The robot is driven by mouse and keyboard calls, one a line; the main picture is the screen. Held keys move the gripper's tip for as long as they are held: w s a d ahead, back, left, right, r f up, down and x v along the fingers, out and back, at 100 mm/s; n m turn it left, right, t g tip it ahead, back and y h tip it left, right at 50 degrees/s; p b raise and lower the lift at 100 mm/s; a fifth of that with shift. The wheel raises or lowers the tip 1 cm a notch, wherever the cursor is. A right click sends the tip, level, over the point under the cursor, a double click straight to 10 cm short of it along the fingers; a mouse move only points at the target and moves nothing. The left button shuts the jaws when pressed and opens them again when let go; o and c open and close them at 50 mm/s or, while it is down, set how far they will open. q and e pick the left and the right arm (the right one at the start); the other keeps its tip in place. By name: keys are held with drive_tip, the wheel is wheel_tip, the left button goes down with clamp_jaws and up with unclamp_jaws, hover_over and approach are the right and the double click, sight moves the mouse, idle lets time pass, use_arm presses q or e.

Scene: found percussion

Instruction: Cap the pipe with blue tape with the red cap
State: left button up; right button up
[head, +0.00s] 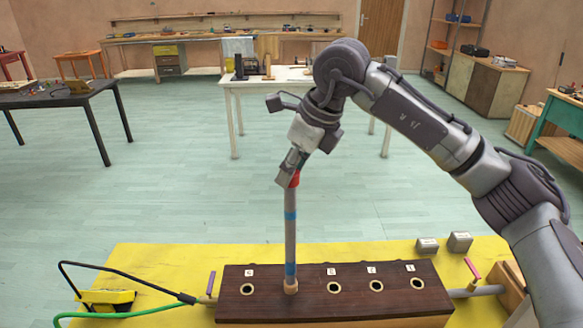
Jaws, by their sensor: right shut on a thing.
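The grey pipe with blue tape (290,240) stands upright in a hole of the dark wooden block (335,308). Two blue bands show on it, one high and one low. The red cap (294,180) is at the pipe's top end, partly hidden by the fingers. My right gripper (287,174) points down over the pipe and is shut on the red cap. The cap appears to meet the pipe's top, but I cannot tell how far it sits over it. My left gripper is not in view.
The block has several open, labelled holes (333,287) and lies on a yellow surface (150,260). Two small grey blocks (459,242) stand behind it at right. A black and a green cable (130,311) run at left. Benches stand farther back, with clear floor between.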

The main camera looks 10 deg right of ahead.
drive_tip(key=shift+f+b, duration=0.8)
drive_tip(key=shift+f, duration=0.2)
drive_tip(key=o, duration=0.9)
drive_tip(key=shift+c, duration=0.2)
drive_tip(key=v, duration=1.2)
